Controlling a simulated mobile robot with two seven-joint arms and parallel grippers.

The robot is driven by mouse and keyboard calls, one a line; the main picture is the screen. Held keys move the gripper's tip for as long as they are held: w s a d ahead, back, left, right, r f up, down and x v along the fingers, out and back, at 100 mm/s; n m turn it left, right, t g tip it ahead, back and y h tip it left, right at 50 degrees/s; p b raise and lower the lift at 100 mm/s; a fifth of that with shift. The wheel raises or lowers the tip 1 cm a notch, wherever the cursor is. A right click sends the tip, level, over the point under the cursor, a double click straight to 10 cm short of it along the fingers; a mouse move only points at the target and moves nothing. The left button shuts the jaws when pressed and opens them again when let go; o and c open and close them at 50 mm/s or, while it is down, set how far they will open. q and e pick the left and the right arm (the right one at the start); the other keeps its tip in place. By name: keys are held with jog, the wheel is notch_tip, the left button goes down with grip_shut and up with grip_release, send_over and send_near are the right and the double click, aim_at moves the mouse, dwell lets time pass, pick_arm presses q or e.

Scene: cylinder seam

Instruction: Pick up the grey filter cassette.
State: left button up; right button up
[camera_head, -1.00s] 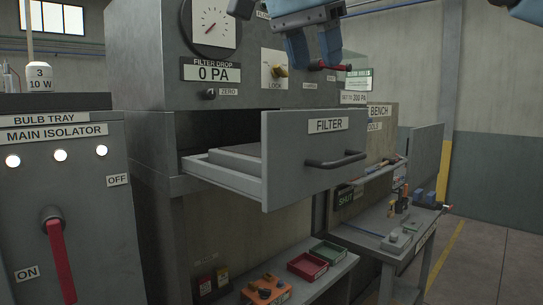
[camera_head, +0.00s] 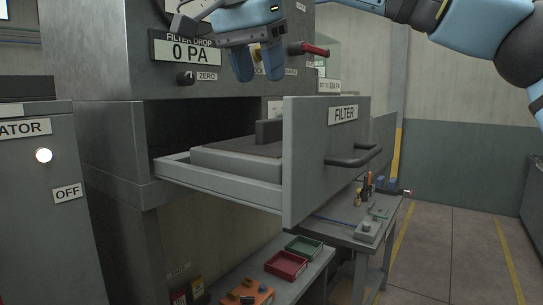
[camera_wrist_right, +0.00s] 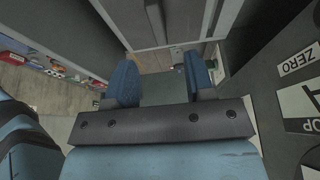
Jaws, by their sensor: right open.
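The grey filter cassette (camera_head: 236,160) lies in the pulled-out FILTER drawer (camera_head: 215,186). It is a flat, light grey block with a darker top. A dark upright piece (camera_head: 269,132) stands near its right end, partly hidden by the drawer front. My right gripper (camera_head: 258,74) is above the cassette and apart from it, in front of the cabinet face. Its blue fingers are spread with nothing between them. They also show spread in the right wrist view (camera_wrist_right: 160,82), where I cannot clearly make out the cassette. My left gripper is not in view.
The drawer front (camera_head: 305,165) with its dark handle (camera_head: 355,158) rises above the cassette's right side. A red lever (camera_head: 309,49) and ZERO knob (camera_head: 186,78) stick out of the cabinet. Red (camera_head: 286,265) and green (camera_head: 304,248) trays lie below. Floor is free at right.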

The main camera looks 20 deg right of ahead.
aim_at(273, 125)
jog(key=x, duration=0.5)
jog(key=shift+w+a, duration=0.2)
jog(key=shift+w, duration=0.1)
jog(key=shift+s+d+f, duration=0.1)
jog(key=shift+f, duration=0.1)
jog(key=x, duration=0.4)
jog(key=shift+s+d+f, duration=0.15)
jog(key=shift+d+f, duration=0.15)
jog(key=shift+f, duration=0.05)
jog(key=shift+s+a+r, duration=0.1)
jog(key=shift+s+a, duration=0.05)
jog(key=c, duration=0.3)
grip_shut()
